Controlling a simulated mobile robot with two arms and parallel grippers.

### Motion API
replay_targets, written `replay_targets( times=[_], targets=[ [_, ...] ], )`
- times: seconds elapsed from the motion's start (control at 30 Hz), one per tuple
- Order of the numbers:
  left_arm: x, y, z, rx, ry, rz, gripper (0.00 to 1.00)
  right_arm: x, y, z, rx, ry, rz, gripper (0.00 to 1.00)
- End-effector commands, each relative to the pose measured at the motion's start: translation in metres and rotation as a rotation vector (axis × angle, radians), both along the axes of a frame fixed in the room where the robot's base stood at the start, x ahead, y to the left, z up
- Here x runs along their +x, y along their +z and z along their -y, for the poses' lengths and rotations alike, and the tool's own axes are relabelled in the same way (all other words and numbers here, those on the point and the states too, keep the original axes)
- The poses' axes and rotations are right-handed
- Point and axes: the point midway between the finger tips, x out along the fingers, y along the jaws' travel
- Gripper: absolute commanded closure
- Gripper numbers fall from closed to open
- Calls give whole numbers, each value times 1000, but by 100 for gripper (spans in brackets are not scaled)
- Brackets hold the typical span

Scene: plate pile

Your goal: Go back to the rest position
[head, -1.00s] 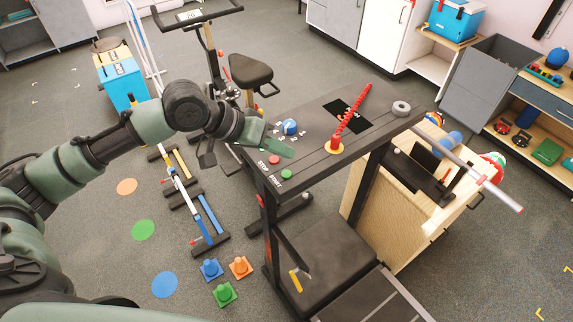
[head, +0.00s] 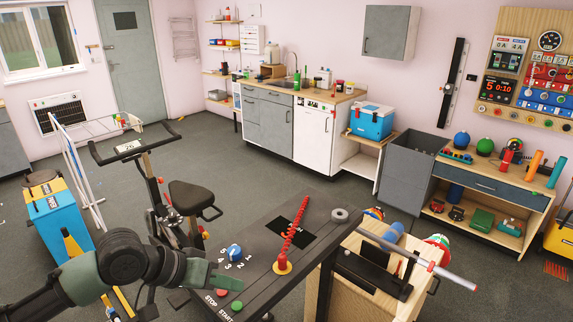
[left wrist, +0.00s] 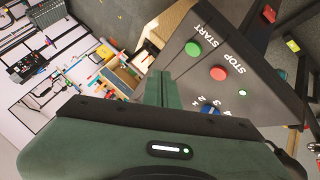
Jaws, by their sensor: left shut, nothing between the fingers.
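My left gripper (head: 222,280) is shut and empty. It is at the left edge of a black treadmill console (head: 262,285), close to a red STOP button (head: 223,292) and a blue dial (head: 234,253). In the left wrist view the green fingers (left wrist: 158,90) are together beside the console. That view also shows the red button (left wrist: 218,73), a green START button (left wrist: 193,48) and part of the blue dial (left wrist: 208,110). Whether the fingers touch the console cannot be told. My right gripper is not in view.
A red spiral piece (head: 295,228) on a yellow base stands on the console, with a grey ring (head: 340,214) behind. An exercise bike (head: 190,200) stands behind my left arm. A blue bin (head: 55,235) is at the left. Open floor lies beyond the bike.

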Motion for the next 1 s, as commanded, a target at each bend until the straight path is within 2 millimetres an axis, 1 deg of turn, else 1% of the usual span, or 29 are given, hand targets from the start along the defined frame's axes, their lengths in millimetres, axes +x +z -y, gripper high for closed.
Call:
replay_targets(
  times=[0.03, 0.17, 0.2, 0.3, 0.37, 0.47, 0.6, 0.77, 1.0],
  targets=[
    [-9, -11, 10, 8, -26, 1, 100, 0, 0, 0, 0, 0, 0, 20],
    [-38, -48, 39, 64, -112, 43, 100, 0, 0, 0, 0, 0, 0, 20],
    [-49, -60, 47, 86, -134, 62, 100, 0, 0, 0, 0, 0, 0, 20],
    [-75, -86, 59, 144, -149, 103, 100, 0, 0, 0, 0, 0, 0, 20],
    [-90, -100, 58, 186, -136, 115, 100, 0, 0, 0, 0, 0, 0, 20],
    [-114, -120, 47, 262, -87, 109, 100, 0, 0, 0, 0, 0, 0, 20],
    [-144, -141, 22, 363, -15, 63, 100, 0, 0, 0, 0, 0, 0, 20],
    [-180, -159, -8, 465, 56, -15, 100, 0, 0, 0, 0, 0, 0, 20],
    [-240, -177, -53, 609, 146, -165, 100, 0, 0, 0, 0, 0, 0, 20]
  ],
)
